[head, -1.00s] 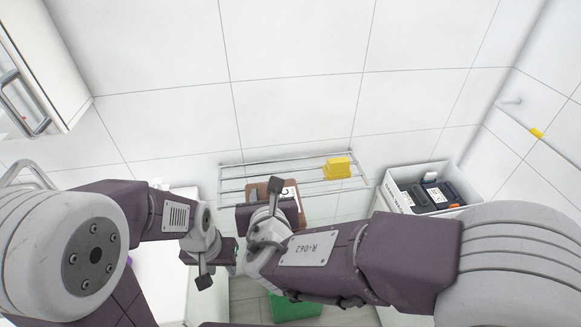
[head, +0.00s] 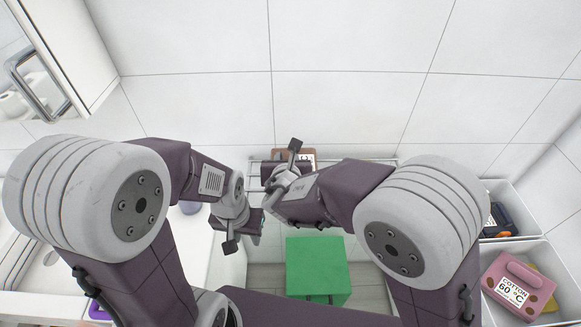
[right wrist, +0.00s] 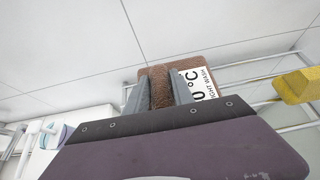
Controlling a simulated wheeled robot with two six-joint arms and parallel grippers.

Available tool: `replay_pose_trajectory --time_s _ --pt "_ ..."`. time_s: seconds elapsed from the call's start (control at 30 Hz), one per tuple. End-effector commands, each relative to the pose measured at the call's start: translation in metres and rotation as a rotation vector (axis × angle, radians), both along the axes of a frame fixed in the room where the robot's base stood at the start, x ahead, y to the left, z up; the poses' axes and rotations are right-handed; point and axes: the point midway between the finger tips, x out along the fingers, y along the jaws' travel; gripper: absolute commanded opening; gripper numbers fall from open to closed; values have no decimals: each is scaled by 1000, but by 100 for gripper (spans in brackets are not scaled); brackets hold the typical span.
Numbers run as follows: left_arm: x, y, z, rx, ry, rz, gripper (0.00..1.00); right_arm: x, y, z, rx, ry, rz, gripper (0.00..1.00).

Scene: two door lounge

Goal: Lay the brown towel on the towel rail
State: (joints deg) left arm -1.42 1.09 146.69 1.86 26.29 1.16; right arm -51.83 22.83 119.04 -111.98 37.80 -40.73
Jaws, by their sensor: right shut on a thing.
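The brown towel (head: 306,153) shows at the back wall in the head view, partly behind my right gripper (head: 281,173). In the right wrist view the towel (right wrist: 204,68), with a white wash label, is pinched between the fingers of my right gripper (right wrist: 160,90). The towel rail (right wrist: 243,75) is a rack of thin metal bars on the wall, beside and behind the towel. In the head view most of the rail (head: 385,160) is hidden by my right arm. I cannot tell whether the towel touches the bars. My left gripper (head: 238,222) hangs lower left, its fingers unclear.
A yellow folded thing (right wrist: 297,87) lies on the rail to the right. A green box (head: 318,268) stands on the floor below. White bins at right hold a pink labelled thing (head: 518,284) and dark items. A white counter (head: 205,262) is at left.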

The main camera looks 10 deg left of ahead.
Motion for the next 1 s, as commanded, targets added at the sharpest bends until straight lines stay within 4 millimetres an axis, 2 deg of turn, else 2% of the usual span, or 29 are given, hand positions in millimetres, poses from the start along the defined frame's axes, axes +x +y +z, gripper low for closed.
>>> replay_pose_trajectory --time_s 0.1,0.17,0.3,0.4,0.53,0.97,1.0 --pt "0 0 3 0 0 0 36 18 8 -10 0 -1 -1 0" --pt "0 0 3 0 0 0 36 22 10 -13 1 -1 -1 0" --pt "0 0 2 0 0 0 36 23 11 -16 0 -2 0 0" --pt "0 0 -1 0 0 0 36 23 10 -36 -3 1 1 0" --pt "0 0 -2 0 0 0 36 23 10 -53 -2 0 1 0" --pt "0 0 -8 0 0 0 36 23 11 -59 2 -3 0 0" --pt "0 0 -6 0 0 0 36 22 10 -58 1 -1 0 40"
